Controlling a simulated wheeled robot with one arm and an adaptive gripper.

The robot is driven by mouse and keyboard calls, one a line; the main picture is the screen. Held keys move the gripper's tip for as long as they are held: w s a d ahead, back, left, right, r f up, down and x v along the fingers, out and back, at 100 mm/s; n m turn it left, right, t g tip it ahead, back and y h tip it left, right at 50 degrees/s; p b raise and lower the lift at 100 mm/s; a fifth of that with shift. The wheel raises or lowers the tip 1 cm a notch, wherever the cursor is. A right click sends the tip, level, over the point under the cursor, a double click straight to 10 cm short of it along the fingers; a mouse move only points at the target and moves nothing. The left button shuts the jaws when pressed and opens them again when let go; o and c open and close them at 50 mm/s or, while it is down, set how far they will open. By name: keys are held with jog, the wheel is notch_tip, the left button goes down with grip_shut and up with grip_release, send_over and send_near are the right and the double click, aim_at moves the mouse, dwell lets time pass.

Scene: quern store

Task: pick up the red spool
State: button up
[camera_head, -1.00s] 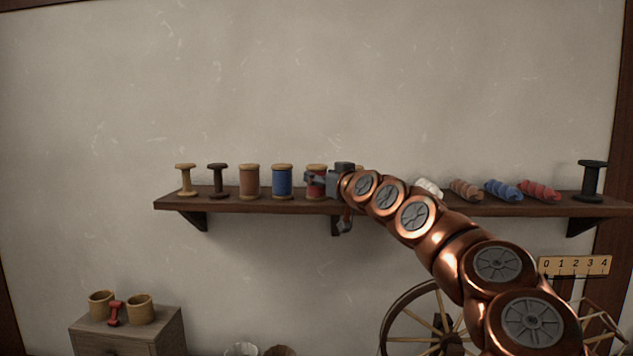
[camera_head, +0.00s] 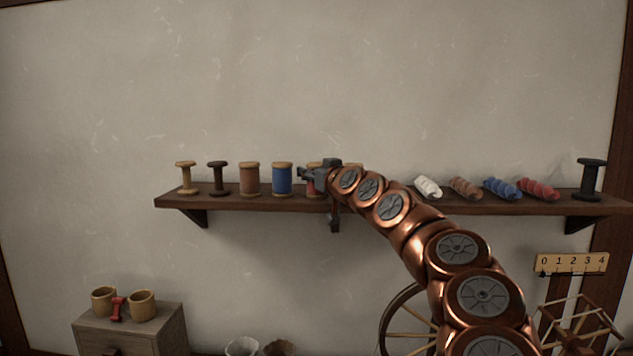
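The red spool (camera_head: 311,188) stands upright on the wooden wall shelf (camera_head: 250,203), just right of the blue spool (camera_head: 282,180). Its right side is hidden behind my gripper (camera_head: 307,175). My gripper reaches in from the right at the red spool's height, with its grey fingers across the spool's upper part. I cannot tell whether the fingers are around the spool or in front of it, or whether they touch it.
A brown spool (camera_head: 249,179) and two empty spools stand to the left. White, brown, blue and red yarn skeins (camera_head: 503,188) and a black spool (camera_head: 590,178) lie and stand to the right. A spinning wheel (camera_head: 404,320) and small cabinet (camera_head: 150,325) are below.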

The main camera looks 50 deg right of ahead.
grip_shut()
dwell(0.8)
jog(key=shift+s+a+r+b, duration=0.15)
jog(key=shift+r+b, duration=0.1)
jog(key=shift+b, duration=0.2)
jog(key=shift+r, duration=0.35)
jog(key=shift+r+b, duration=0.6)
jog(key=shift+r, duration=2.3)
jog(key=shift+s+a, duration=0.35)
jog(key=shift+a, duration=0.05)
jog(key=shift+s+a+b, duration=0.45)
jog(key=shift+a+b, duration=0.15)
jog(key=s+a+b, duration=0.4)
jog(key=s+a, duration=0.6)
jog(key=a, duration=0.3)
jog(key=shift+s+a+b, duration=0.2)
jog(key=shift+s+b, duration=0.15)
jog(key=shift+b, duration=0.05)
